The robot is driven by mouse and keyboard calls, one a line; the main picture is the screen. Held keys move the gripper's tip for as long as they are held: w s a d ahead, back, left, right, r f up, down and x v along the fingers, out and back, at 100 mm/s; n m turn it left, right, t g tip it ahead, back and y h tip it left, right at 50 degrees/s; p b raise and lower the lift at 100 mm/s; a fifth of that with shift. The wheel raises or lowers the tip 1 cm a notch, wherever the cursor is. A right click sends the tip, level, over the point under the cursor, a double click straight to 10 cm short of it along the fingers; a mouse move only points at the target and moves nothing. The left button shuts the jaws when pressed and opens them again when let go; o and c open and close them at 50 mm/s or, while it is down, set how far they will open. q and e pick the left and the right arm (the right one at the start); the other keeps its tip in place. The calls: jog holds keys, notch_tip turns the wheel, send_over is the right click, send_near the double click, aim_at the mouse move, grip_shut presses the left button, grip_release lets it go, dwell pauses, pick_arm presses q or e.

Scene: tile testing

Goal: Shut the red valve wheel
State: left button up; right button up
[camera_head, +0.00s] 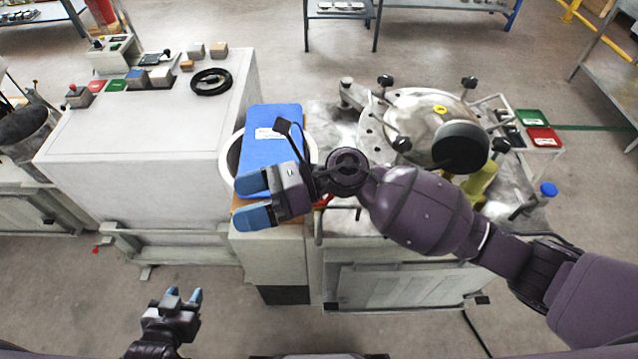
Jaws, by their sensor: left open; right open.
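A small bit of red (323,201) shows beside my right wrist, at the front edge of the metal workbench. It may be part of the red valve wheel, but the arm hides most of it and I cannot tell. My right gripper (250,199) has blue fingertips, is open and empty, and points left in front of the blue board's lower left edge. My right arm crosses the front of the bench. My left gripper (183,296) is open and empty at the lower left, over the floor and well away from the bench.
A blue board (270,135) lies over a white round rim. A metal vessel (425,115) with several black knobs stands on the bench. A white cabinet (140,140) at left carries a black cable coil (211,82) and small blocks. The floor in front is clear.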

jog(key=w+d+f+n+t+h, duration=0.3)
jog(key=w+d+n+t+h, duration=0.2)
jog(key=w+d+n+h, duration=0.85)
jog(key=f+h, duration=0.1)
jog(key=f, duration=0.2)
jog(key=a+f+h, duration=0.1)
jog(key=f, duration=0.2)
jog(key=s+a+f+h, duration=0.1)
jog(key=f, duration=0.2)
jog(key=shift+s+a+f+n+p, duration=0.1)
jog(key=shift+f+n+p, duration=0.05)
jog(key=shift+n+p, duration=0.2)
jog(key=shift+f, duration=0.6)
pick_arm(q)
jog(key=shift+w+r, duration=0.3)
jog(key=shift+r, duration=0.25)
jog(key=shift+w, duration=0.1)
pick_arm(e)
jog(key=c, duration=0.9)
